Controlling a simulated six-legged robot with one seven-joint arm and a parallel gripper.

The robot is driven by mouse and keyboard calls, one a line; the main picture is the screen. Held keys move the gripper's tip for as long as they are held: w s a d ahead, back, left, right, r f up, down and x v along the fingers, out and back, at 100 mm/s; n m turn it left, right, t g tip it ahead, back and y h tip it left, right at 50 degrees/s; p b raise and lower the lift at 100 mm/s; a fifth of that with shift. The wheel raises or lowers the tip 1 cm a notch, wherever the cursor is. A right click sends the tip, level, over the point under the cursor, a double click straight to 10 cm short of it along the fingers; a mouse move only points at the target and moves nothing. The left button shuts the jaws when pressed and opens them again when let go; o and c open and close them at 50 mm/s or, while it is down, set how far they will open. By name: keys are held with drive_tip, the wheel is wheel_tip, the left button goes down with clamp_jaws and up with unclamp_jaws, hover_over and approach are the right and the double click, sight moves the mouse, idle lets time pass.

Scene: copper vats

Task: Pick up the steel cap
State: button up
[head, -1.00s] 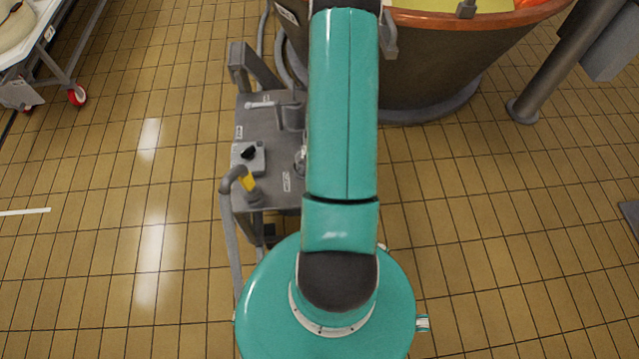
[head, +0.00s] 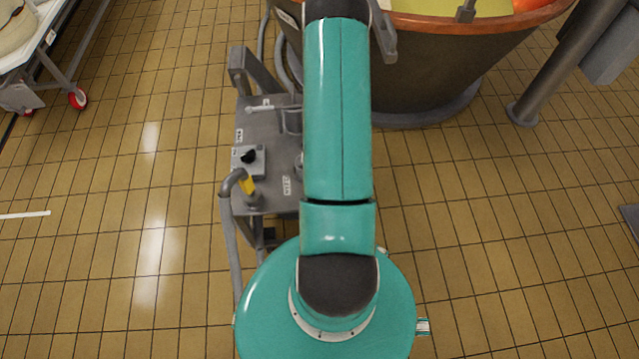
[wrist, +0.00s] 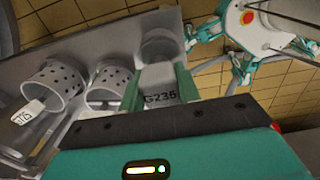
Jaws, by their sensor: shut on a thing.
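In the wrist view my gripper (wrist: 159,84) has its two green fingers on either side of a pale grey tag part marked G236. This part joins a smooth, round grey steel piece just past the fingertips, which I take to be the steel cap (wrist: 160,46). The fingers are shut on its tag part. Whether the cap touches the grey surface beneath cannot be told. In the head view my arm covers the gripper and the cap.
Two perforated cups, one left (wrist: 56,84) and one middle (wrist: 108,84), stand beside the cap; the left one bears a tag. The head view shows a grey control stand (head: 265,170), a copper-rimmed vat (head: 440,75) and a post (head: 560,70).

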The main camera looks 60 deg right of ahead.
wheel_tip(320, 180, up, 10)
idle(0.6)
wheel_tip(320, 180, up, 6)
drive_tip(key=shift+r, duration=0.2)
idle(1.3)
